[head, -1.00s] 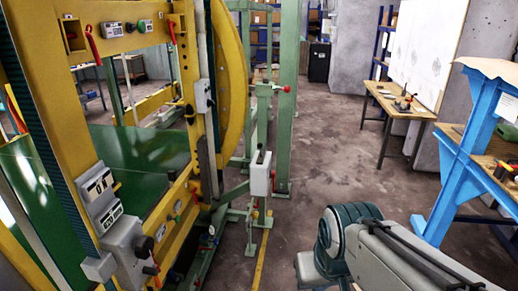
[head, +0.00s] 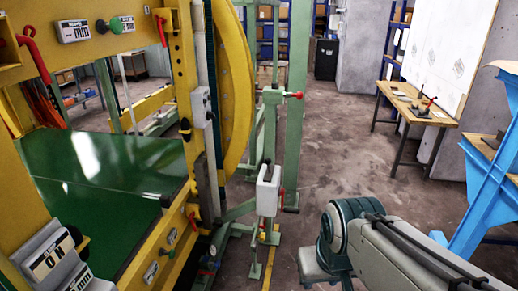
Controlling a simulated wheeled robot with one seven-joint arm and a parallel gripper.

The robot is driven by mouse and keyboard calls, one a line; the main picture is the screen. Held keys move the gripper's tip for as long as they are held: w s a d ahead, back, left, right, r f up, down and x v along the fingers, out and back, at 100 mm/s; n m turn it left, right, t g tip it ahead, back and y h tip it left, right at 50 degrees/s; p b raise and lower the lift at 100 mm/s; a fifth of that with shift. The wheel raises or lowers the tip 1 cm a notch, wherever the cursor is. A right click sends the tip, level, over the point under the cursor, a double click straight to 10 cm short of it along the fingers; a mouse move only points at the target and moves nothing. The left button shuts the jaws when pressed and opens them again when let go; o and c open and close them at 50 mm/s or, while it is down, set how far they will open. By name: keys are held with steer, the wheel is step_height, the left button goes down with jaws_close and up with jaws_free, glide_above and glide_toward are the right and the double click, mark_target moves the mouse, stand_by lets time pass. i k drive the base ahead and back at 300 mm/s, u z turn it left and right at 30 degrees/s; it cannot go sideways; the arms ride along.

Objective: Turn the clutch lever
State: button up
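The yellow and green ring inverter machine fills the left side of the head view. It carries several red handles, and I cannot tell which one is the clutch lever. One long red lever (head: 33,52) hangs on the yellow beam at upper left. A smaller red handle (head: 161,30) is on the yellow post. A red-knobbed lever (head: 291,95) points right from a green post, and a red handle (head: 282,201) is beside a light grey box (head: 268,190). My arm is at lower right, apart from all of these. My gripper is not in view.
A display panel (head: 52,262) reading "ON" is at lower left. A green post (head: 298,110) stands mid-picture. A blue frame (head: 485,185) is at right, with a wooden table (head: 420,105) behind it. Concrete floor (head: 325,150) between machine and table is clear.

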mark_target(268, 161)
steer(key=i, duration=1.95)
steer(key=u, duration=0.1)
